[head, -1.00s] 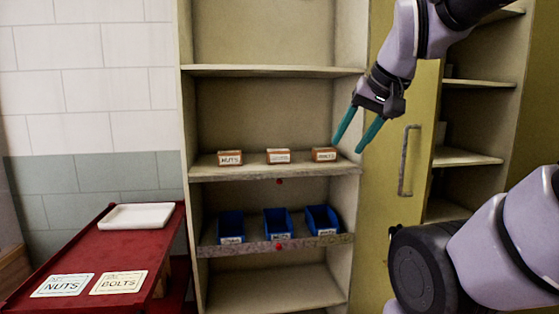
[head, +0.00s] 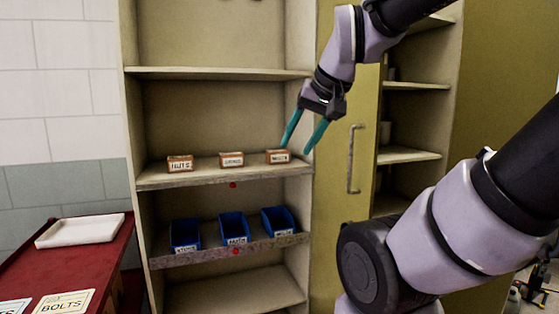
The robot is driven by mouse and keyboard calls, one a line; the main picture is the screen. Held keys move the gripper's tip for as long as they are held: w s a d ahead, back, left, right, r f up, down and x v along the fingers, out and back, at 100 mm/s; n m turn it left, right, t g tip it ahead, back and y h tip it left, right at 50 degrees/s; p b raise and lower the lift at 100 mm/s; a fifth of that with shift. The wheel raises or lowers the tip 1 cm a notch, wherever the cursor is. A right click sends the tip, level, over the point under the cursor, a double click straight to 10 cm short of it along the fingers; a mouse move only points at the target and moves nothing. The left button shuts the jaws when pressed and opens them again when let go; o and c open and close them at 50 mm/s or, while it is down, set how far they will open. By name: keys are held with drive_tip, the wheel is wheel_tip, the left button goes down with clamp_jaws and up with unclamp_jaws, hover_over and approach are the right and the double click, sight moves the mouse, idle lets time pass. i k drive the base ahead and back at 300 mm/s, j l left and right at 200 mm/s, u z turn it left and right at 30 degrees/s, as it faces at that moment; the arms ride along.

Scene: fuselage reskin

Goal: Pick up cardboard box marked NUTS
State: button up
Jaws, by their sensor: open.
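The cardboard box marked NUTS (head: 180,164) is the leftmost of three small brown boxes with white labels on the middle shelf. The middle box (head: 232,160) has a label too small to read. The right box (head: 278,157) has a label that I cannot read for certain. My gripper (head: 303,146) is open and empty, with two teal fingers pointing down. In the picture it is at the shelf's right end, just right of the right box and well right of the NUTS box. I cannot tell its depth relative to the shelf.
Blue bins (head: 234,228) stand on the shelf below. A yellow door (head: 340,215) with a metal handle (head: 354,160) is at the right. A red table (head: 50,260) with a white tray (head: 80,230) and a BOLTS card (head: 64,303) is at the lower left.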

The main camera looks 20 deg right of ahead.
sight(184, 163)
drive_tip(key=i+l+u, duration=0.15)
drive_tip(key=i+u, duration=0.15)
drive_tip(key=i, duration=0.15)
drive_tip(key=i+l+u, duration=0.3)
drive_tip(key=i, duration=0.15)
